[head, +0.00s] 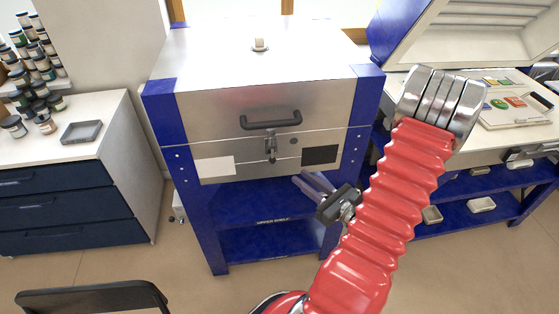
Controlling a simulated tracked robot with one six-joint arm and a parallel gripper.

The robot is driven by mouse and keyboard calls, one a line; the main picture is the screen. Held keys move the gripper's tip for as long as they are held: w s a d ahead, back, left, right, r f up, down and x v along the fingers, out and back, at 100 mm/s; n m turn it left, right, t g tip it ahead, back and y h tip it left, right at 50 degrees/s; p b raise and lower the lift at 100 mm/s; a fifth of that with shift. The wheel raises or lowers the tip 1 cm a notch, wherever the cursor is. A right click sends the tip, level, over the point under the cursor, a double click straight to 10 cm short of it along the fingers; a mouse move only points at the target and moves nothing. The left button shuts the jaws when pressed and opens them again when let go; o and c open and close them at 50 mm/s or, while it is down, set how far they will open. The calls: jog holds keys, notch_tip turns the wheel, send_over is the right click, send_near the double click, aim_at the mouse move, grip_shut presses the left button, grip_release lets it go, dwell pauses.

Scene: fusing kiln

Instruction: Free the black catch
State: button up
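The catch (271,147) is a small dark piece on the front of the silver kiln (220,115), at the seam between lid and body. It hangs just below the middle of the dark lid handle (271,122) and looks upright against the front. Whether it is fastened is too small to tell. My gripper (304,178) is low and to the right of the catch, apart from it, in front of the kiln's lower edge. Its grey fingers point up and left, and I see nothing held. The gap between the fingers is unclear.
The kiln lid is down, with a small knob (260,45) on top. Blue corner posts (200,215) and a blue shelf (270,240) stand below. A drawer cabinet (75,210) is left, an opened kiln (465,50) right. A dark chair back (95,297) is at front left.

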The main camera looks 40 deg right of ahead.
aim_at(273, 157)
jog(key=shift+w, duration=5.8)
grip_shut()
